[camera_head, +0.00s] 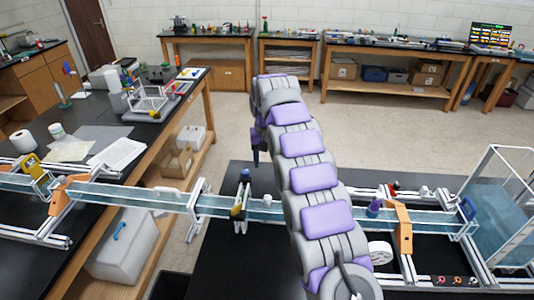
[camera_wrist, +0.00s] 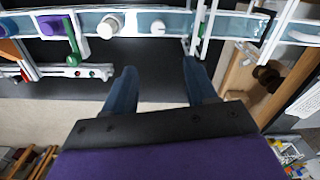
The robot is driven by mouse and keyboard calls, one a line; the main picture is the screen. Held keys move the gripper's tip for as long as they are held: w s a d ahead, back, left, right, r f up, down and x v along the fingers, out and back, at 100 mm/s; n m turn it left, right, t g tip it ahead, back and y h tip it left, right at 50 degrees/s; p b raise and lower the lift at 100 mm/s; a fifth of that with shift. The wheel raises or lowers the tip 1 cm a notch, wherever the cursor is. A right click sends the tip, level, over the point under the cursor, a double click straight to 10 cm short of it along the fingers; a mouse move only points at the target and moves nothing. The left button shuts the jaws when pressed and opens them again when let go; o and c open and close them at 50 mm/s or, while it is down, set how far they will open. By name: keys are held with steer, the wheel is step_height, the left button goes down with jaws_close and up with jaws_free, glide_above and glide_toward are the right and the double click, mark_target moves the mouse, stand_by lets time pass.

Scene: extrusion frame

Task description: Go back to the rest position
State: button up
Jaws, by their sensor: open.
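My gripper (camera_wrist: 160,75) is open, with its two blue fingers spread apart and nothing between them in the wrist view. Beyond the fingers are a dark bench top (camera_wrist: 120,58) and the clear channel (camera_wrist: 235,24). In the head view my grey and purple arm reaches up the middle, over the channel (camera_head: 330,213). A dark blue part of my gripper (camera_head: 255,150) shows left of the arm's far end, above the floor and apart from the benches. The rest of the gripper is hidden behind the arm.
The long channel in its extrusion frame crosses the picture, with an orange bracket (camera_head: 402,228) at right and a clear tank (camera_head: 500,215) beyond it. A cluttered black bench (camera_head: 100,190) stands at left. Open floor (camera_head: 380,135) lies behind, before the back tables.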

steer(key=shift+r, duration=0.1)
steer(key=s+d+r+m+g+b, duration=0.1)
steer(key=s+d+r+b, duration=0.15)
steer(key=s+d, duration=0.6)
steer(key=s+d+r+b, duration=0.1)
steer(key=s+d+b, duration=0.3)
steer(key=s, duration=0.7)
steer(key=s+d+f+b, duration=0.1)
steer(key=s+d+f, duration=0.1)
steer(key=s, duration=0.8)
steer(key=s+d+f+b, duration=0.1)
steer(key=s+f, duration=0.4)
steer(key=s, duration=0.5)
steer(key=s+d+f+m+b, duration=0.1)
steer(key=s+d+f, duration=0.3)
steer(key=s, duration=0.7)
steer(key=shift+f+g+b, duration=0.2)
steer(key=shift+g+b, duration=0.15)
steer(key=shift+g, duration=0.05)
steer(key=shift+c, duration=0.2)
